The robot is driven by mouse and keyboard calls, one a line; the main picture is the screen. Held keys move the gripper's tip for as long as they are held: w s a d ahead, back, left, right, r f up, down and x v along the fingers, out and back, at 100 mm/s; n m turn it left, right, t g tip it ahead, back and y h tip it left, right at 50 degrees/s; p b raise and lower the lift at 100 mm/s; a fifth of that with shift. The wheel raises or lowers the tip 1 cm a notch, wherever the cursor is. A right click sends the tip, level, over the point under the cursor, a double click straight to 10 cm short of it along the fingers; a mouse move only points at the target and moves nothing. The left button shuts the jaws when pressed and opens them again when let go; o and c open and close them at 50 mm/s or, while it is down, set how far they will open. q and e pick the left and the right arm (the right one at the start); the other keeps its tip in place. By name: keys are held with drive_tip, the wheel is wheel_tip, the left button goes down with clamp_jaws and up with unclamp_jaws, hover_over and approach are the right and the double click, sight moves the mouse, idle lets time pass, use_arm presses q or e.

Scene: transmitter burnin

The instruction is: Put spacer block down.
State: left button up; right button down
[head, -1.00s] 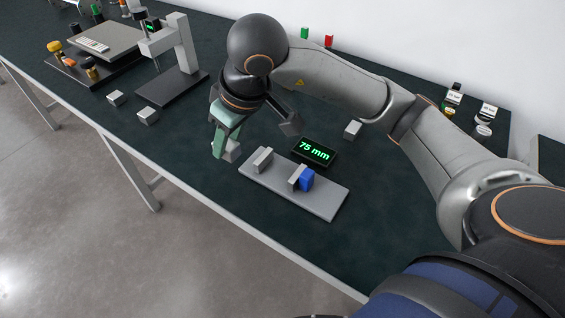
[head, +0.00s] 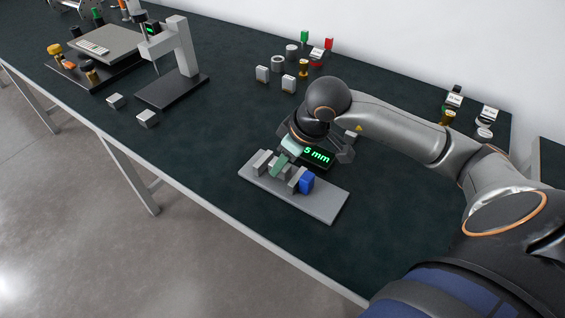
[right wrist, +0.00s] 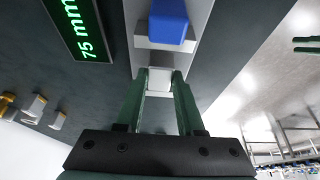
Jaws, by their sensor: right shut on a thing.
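My right gripper (head: 284,160) is over the grey fixture plate (head: 325,206), pointing down between its two upright grey jaws. It is shut on a pale spacer block (right wrist: 160,80), which shows between the green fingertips in the right wrist view. In the head view the fingers and jaws mostly hide the block. I cannot tell whether it touches the plate. A blue block (head: 307,181) sits against the right jaw. A display (head: 319,157) behind the plate reads 75 mm in the wrist view. Two green bars at the wrist view's right edge may be my left gripper's fingers.
Two small grey blocks (head: 147,118) (head: 115,101) lie left, near a stand with a black base (head: 172,90). The bench in front of the plate is clear.

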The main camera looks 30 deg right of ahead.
drive_tip(key=shift+f, duration=0.35)
drive_tip(key=shift+f, duration=0.1)
drive_tip(key=c, duration=1)
unclamp_jaws()
drive_tip(key=shift+f+b, duration=0.15)
drive_tip(key=shift+b, duration=0.15)
drive_tip(key=o, duration=0.5)
